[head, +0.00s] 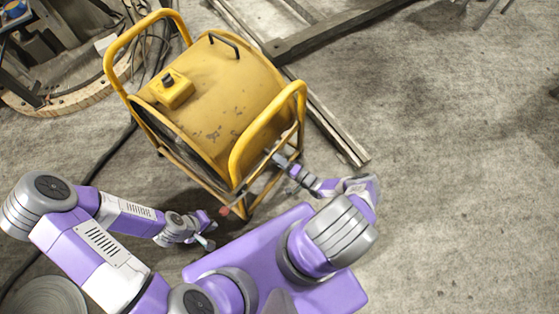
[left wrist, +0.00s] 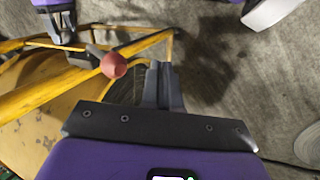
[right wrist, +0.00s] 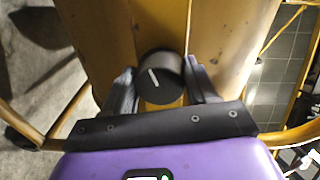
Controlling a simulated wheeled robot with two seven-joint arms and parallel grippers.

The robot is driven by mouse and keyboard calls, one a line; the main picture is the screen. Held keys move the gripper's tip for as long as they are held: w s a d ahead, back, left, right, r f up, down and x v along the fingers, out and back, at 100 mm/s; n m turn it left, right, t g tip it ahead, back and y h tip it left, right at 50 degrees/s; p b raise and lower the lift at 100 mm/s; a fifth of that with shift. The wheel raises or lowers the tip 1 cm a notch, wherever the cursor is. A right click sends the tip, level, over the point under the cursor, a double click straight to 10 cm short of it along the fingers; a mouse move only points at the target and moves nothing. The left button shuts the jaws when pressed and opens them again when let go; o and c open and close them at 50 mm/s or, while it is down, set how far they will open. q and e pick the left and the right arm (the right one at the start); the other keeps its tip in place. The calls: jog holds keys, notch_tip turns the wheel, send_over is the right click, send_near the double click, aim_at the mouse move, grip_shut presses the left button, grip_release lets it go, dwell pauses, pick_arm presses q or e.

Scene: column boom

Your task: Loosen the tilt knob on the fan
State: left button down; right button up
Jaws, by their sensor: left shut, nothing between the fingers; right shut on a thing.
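The yellow drum fan (head: 218,95) stands in its tubular frame on the floor. My right gripper (head: 279,159) reaches the fan's near right side. In the right wrist view, its fingers flank a round black knob (right wrist: 160,75) with a white line, seemingly the tilt knob, and are shut on it. The knob is hidden in the head view. My left gripper (head: 207,243) is shut and empty, in front of the fan's lower near edge. In the left wrist view, a red ball (left wrist: 113,66) on a dark lever is left of its closed fingers, apart from them.
A yellow box (head: 171,90) with a small black knob sits on top of the drum. Long rails (head: 335,135) lie behind the fan. A dark cable (head: 110,155) runs on the floor at left. The floor at right is clear.

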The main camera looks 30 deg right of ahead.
jog(key=shift+r, duration=0.1)
dwell(0.3)
jog(key=o, duration=1)
jog(key=p+v, duration=0.1)
jog(key=v, duration=0.6)
jog(key=shift+s+d, duration=0.1)
jog(key=shift+s, duration=0.2)
